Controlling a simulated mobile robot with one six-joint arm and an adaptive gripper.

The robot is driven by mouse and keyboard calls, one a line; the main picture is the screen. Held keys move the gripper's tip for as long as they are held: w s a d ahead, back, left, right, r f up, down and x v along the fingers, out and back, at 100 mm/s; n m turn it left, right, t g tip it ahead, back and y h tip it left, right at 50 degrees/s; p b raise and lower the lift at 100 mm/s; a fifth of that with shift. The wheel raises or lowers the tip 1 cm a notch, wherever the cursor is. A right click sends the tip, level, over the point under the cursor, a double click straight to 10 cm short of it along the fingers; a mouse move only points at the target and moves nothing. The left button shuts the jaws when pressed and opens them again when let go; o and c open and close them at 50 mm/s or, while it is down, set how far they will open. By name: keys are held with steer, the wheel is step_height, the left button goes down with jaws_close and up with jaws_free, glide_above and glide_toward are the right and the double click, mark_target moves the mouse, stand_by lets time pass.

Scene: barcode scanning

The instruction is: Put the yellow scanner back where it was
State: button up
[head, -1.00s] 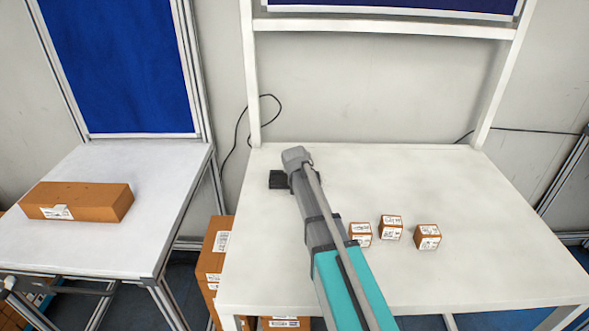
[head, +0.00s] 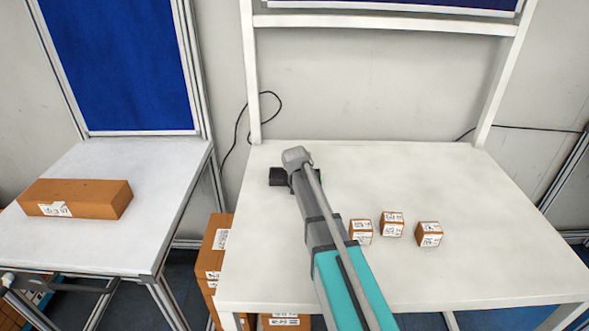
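The yellow scanner does not show in the head view; no yellow surface is visible. My arm reaches from the bottom over the white table (head: 480,190), and its grey wrist is near the table's back left. A small black shape (head: 278,176) shows just left of the wrist. I cannot tell whether it is part of my gripper or a thing on the table. My gripper's fingers are hidden behind the arm, so whether they hold anything does not show.
Small brown labelled boxes (head: 392,224) stand right of my arm. A long brown box (head: 76,199) lies on the left table (head: 140,235). Stacked cartons (head: 214,250) stand between the tables. A white frame post (head: 251,80) rises at the back. The right of the white table is clear.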

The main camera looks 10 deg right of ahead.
steer(key=shift+f+b, duration=0.4)
steer(key=shift+f, duration=0.1)
steer(key=o, duration=1.2)
